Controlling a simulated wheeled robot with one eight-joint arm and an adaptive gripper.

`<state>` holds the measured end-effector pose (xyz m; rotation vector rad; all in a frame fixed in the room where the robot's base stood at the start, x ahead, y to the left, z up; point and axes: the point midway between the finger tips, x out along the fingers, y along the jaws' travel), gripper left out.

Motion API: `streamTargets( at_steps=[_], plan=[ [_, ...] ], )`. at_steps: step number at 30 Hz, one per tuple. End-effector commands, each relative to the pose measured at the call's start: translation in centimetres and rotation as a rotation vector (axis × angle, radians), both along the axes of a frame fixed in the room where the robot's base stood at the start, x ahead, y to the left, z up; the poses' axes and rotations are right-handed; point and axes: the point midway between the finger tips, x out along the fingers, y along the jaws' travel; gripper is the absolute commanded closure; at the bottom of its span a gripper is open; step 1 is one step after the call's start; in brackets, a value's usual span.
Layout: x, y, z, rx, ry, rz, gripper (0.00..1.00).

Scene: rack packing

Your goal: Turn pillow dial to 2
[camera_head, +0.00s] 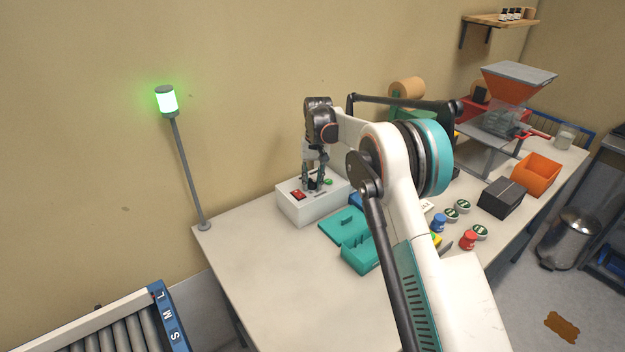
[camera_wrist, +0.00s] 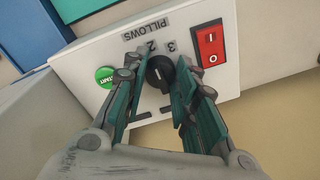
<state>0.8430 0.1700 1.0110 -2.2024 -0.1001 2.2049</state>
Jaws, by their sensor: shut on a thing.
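The pillow dial (camera_wrist: 160,73) is a round black knob on the white control box (camera_wrist: 85,62), below the label PILLOWS and the numbers 2 and 3 in the wrist view. Its pointer setting is hard to read. My gripper (camera_wrist: 164,65) has one finger on each side of the dial and is shut on it. In the head view my gripper (camera_head: 315,186) points down onto the top of the white box (camera_head: 312,208), and the fingers largely hide the dial.
A green START button (camera_wrist: 106,76) and a red rocker switch (camera_wrist: 211,50) flank the dial. A teal open case (camera_head: 358,258) lies close in front of the box. A lamp post (camera_head: 187,170) with a green light stands at the left. The front left tabletop is clear.

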Motion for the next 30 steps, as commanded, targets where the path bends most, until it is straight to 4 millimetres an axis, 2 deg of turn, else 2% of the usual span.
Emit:
streamTargets(
  at_steps=[16, 17, 18, 30],
  plan=[
    [0.03, -0.01, 0.04, 0.0, -0.001, -0.026, 0.98],
    [0.03, -0.01, 0.04, 0.0, -0.001, -0.026, 0.67],
    [0.02, -0.01, 0.04, 0.0, -0.001, -0.026, 0.64],
    [0.0, -0.03, 0.56, 0.0, 0.0, -0.026, 0.64]
  ],
)
